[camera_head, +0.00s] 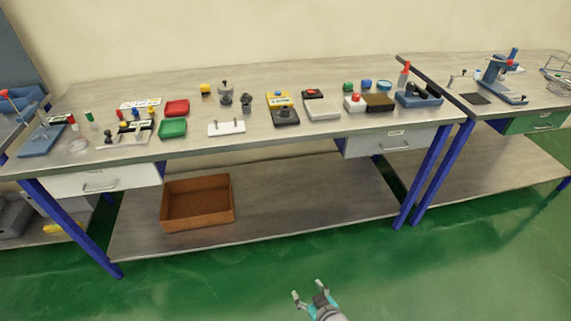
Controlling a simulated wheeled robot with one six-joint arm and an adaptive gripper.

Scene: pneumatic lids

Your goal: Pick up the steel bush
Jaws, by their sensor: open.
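A silvery-grey metal part (225,93) with a knobbed top stands at the middle back of the workbench (320,84). A smaller, darker grey upright piece (246,101) stands just to its right. I cannot tell at this size whether either one is the steel bush. My gripper (308,290) is at the bottom of the view, over the green floor in front of the bench. Its fingers are apart with nothing between them. It is far from the things on the bench top.
Red (177,107) and green (172,128) trays, a white plate with pins (226,128) and a yellow-black box (282,107) crowd the bench top. An open brown box (197,202) sits on the lower shelf. The floor before the bench is clear.

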